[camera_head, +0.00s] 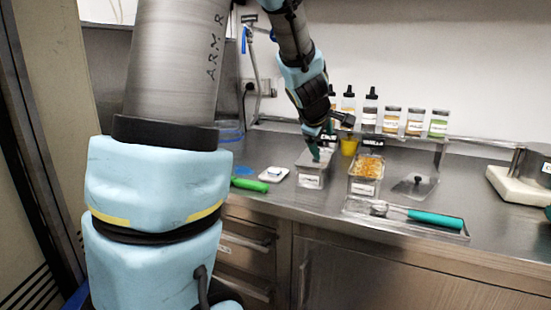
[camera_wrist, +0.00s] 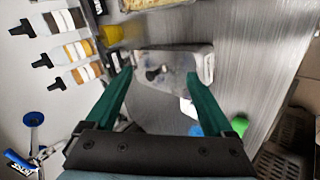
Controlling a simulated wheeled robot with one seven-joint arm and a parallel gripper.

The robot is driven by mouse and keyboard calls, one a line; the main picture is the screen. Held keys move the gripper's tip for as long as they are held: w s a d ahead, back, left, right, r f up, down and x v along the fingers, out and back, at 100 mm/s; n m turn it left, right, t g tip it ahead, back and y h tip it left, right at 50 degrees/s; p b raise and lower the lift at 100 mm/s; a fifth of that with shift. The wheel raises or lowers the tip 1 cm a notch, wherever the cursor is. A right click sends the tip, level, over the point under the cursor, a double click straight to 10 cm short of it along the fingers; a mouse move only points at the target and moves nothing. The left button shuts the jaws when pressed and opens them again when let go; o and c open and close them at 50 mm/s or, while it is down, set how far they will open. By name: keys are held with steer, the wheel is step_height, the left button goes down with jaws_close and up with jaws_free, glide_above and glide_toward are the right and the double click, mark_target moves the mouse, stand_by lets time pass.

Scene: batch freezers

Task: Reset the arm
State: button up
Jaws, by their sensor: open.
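My gripper (camera_head: 317,145) is at the end of my raised arm, over the back of the steel counter (camera_head: 260,196). Its green fingers hang just above a steel container (camera_head: 311,180) with a white label. In the wrist view my gripper (camera_wrist: 165,95) has its two green fingers spread wide apart. The steel container (camera_wrist: 172,62) shows between and beyond the fingertips. The fingers hold nothing that I can see. I cannot tell whether a fingertip touches the container's rim.
A container of golden topping (camera_head: 368,168) stands to the right. A tray (camera_head: 406,214) holds a teal-handled tool. A green-handled tool (camera_head: 249,185) and small white scale (camera_head: 274,174) lie left. Bottles (camera_head: 370,110) and jars (camera_head: 414,122) line the back shelf.

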steer(key=s+a+f+m+g, duration=0.1)
steer(key=s+a+f, duration=0.1)
steer(key=a, duration=0.1)
steer(key=s+a+f+m+g, duration=0.1)
steer(key=s+a+f+m, duration=0.1)
steer(key=s+a, duration=0.1)
steer(key=s+a+f+m+g+y, duration=0.1)
steer(key=s+a+f+m, duration=0.1)
steer(key=a, duration=0.1)
steer(key=shift+s+f, duration=0.1)
steer(key=shift+s, duration=0.3)
steer(key=s+a+f+m+g+y, duration=0.1)
steer(key=s+a+f+m+g, duration=0.1)
steer(key=s+a, duration=0.3)
steer(key=s+a+f+m+g+y, duration=0.1)
steer(key=s+a+f+m, duration=0.2)
steer(key=s, duration=0.5)
steer(key=shift+s+a+f+m+g+y, duration=0.15)
steer(key=shift+a+f+m+g+y, duration=0.2)
steer(key=shift+a+m, duration=0.7)
